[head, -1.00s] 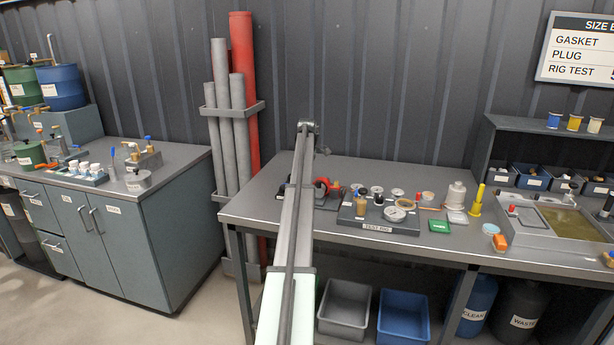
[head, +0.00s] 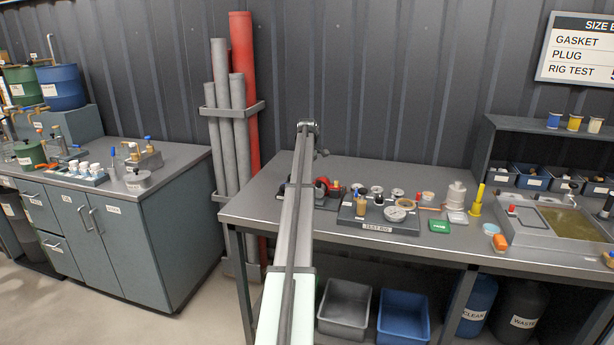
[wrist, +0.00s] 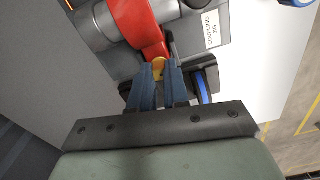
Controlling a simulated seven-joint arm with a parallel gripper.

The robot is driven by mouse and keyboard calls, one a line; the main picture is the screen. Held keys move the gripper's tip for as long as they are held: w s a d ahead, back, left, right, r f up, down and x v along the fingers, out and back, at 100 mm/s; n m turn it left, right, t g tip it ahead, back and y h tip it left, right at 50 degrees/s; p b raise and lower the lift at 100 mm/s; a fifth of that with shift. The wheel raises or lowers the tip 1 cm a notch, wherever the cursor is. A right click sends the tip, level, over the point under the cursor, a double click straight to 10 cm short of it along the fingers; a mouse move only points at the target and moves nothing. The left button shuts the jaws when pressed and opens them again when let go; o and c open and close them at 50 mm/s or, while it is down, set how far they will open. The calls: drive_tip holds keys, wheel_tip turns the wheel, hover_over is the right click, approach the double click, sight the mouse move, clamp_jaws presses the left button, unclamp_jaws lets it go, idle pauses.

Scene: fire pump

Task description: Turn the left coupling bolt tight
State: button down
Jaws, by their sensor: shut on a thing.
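In the wrist view, my gripper (wrist: 160,74) has its two blue fingers closed on a small brass-yellow bolt head (wrist: 158,65). The bolt sits at the lower end of a red coupling (wrist: 140,22), which wraps around a grey cylindrical body (wrist: 92,26). The fingers hide the sides of the bolt, and I cannot tell how deep it is seated. In the head view, the red coupling (head: 322,184) shows just right of my arm on the bench. My arm hides the gripper and the bolt there.
A black part with a blue-rimmed disc (wrist: 203,86) lies close right of the fingers. Pipes (head: 228,120) stand behind the bench's left end.

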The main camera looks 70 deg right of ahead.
drive_tip(key=m, duration=1.3)
drive_tip(key=shift+m, duration=0.3)
drive_tip(key=m, duration=1.3)
drive_tip(key=shift+m, duration=0.3)
drive_tip(key=c, duration=1.1)
unclamp_jaws()
wheel_tip(320, 180, up, 14)
